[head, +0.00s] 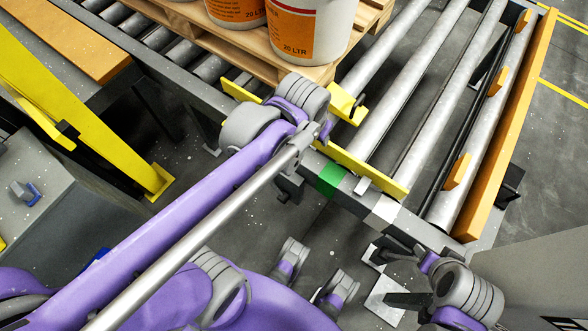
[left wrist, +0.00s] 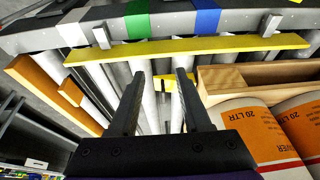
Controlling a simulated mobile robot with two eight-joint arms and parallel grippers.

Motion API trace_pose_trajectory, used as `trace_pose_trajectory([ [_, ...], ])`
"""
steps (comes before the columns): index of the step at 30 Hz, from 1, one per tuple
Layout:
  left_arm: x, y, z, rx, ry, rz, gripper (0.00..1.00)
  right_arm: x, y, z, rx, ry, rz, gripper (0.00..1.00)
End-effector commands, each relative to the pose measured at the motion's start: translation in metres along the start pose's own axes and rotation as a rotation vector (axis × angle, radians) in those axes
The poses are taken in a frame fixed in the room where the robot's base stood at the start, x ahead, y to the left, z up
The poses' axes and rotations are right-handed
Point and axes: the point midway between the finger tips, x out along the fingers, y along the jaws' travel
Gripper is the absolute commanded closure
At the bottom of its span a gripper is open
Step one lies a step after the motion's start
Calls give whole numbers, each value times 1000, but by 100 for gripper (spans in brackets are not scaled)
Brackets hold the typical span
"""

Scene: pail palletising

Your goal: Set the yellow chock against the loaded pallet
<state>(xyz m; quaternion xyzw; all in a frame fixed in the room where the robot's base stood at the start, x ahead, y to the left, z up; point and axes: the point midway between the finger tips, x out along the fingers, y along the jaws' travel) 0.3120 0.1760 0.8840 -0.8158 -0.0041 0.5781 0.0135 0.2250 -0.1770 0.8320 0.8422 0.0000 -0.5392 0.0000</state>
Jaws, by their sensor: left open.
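The yellow chock (head: 346,104) lies over the rollers by the near right corner of the loaded wooden pallet (head: 262,62). In the left wrist view, a yellow piece that looks like the chock (left wrist: 163,82) shows between and beyond my left fingers; whether it touches the pallet (left wrist: 244,78) is unclear. My left gripper (left wrist: 161,75) is open and reaches down at the chock; in the head view my wrist mostly hides it. White pails with orange labels (head: 295,28) stand on the pallet. My right gripper (head: 408,278) is low at the bottom right, its fingers apart and empty.
A yellow strip (head: 375,172) runs along the conveyor's near edge, under my left wrist. Bare rollers (head: 420,75) lie right of the pallet, bounded by an orange side rail (head: 515,120). A yellow guard (head: 75,110) stands at the left.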

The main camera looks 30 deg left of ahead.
Motion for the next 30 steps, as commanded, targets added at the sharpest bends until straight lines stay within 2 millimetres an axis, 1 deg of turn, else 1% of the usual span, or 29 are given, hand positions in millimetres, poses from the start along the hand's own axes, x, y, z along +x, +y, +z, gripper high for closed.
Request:
trace_pose_trajectory([
  [1, 2, 0, 26, -5, 21, 4, 52, 0, 0, 0, 0, 0, 0, 47],
  [3, 7, 0, 52, -10, 46, 11, 52, 0, 0, 0, 0, 0, 0, 47],
  [6, 13, 1, 79, -15, 73, 17, 52, 0, 0, 0, 0, 0, 0, 47],
  [10, 19, 2, 97, -18, 91, 21, 52, 0, 0, 0, 0, 0, 0, 47],
  [13, 20, 2, 100, -18, 96, 21, 52, 0, 0, 0, 0, 0, 0, 47],
  [19, 20, 2, 100, -18, 95, 21, 52, 0, 0, 0, 0, 0, 0, 47],
  [22, 16, 2, 98, -18, 96, 21, 52, -3, 0, -2, 0, 1, 0, 47],
  [26, -2, 1, 89, -18, 102, 21, 52, -21, 0, -12, 0, 8, 0, 47],
  [30, -35, 0, 70, -19, 116, 21, 52, -52, 0, -34, 0, 21, 0, 47],
])
